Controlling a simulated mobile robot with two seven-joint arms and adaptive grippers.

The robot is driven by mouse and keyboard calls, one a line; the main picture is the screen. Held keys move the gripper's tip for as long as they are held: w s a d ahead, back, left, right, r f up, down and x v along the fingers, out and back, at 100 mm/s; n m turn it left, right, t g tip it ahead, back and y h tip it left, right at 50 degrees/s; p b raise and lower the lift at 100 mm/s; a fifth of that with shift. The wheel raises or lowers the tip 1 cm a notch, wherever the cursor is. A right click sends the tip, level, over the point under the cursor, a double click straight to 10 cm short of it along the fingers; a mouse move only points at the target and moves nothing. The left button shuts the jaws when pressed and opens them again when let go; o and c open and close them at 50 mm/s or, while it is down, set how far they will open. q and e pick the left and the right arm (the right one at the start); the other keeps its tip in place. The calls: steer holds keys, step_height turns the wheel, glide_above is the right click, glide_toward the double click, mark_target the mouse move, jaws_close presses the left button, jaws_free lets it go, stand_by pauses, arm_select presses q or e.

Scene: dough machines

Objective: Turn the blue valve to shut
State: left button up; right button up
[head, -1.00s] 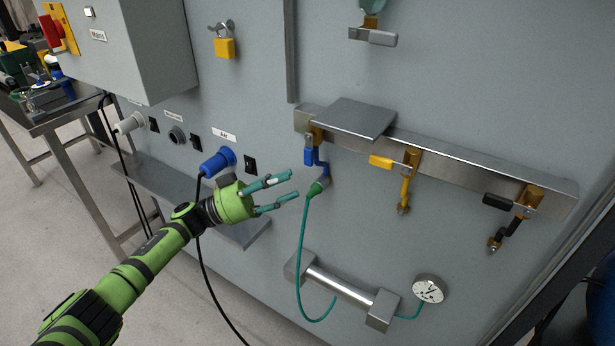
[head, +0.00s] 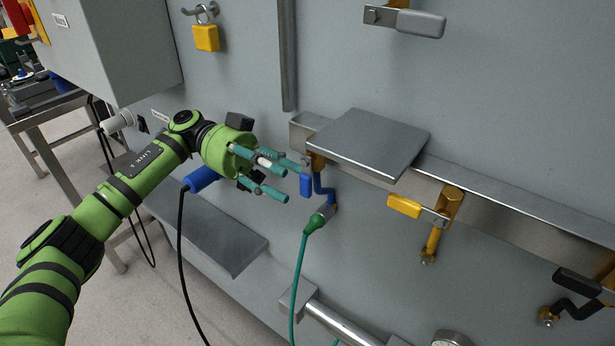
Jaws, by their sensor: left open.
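The blue valve (head: 306,185) is on the wall below the left end of the metal rail. Its blue handle hangs down beside a bent blue pipe (head: 323,189), and a green hose fitting (head: 318,219) is on the pipe's lower end. My left gripper (head: 297,182) is open, with its teal fingers pointing right. The fingertips are just left of the blue handle and nothing is between them. The upper fingers overlap the handle's left side in the picture, and I cannot tell whether they touch. My right gripper is not in view.
A metal shelf plate (head: 369,142) juts out above the blue valve. A yellow valve (head: 405,206) and a black valve (head: 577,279) are further right. A blue plug (head: 202,179) with a black cable is below my left wrist. A grey ledge (head: 215,232) sticks out lower left.

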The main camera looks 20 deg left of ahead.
mark_target(304, 188)
arm_select(q)
steer(key=x, duration=0.5)
steer(key=shift+s, duration=0.15)
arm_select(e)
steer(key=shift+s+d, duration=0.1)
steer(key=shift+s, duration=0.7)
arm_select(q)
steer(key=shift+c, duration=0.4)
jaws_close()
steer(key=shift+a+r+p, duration=0.1)
steer(key=shift+p, duration=0.25)
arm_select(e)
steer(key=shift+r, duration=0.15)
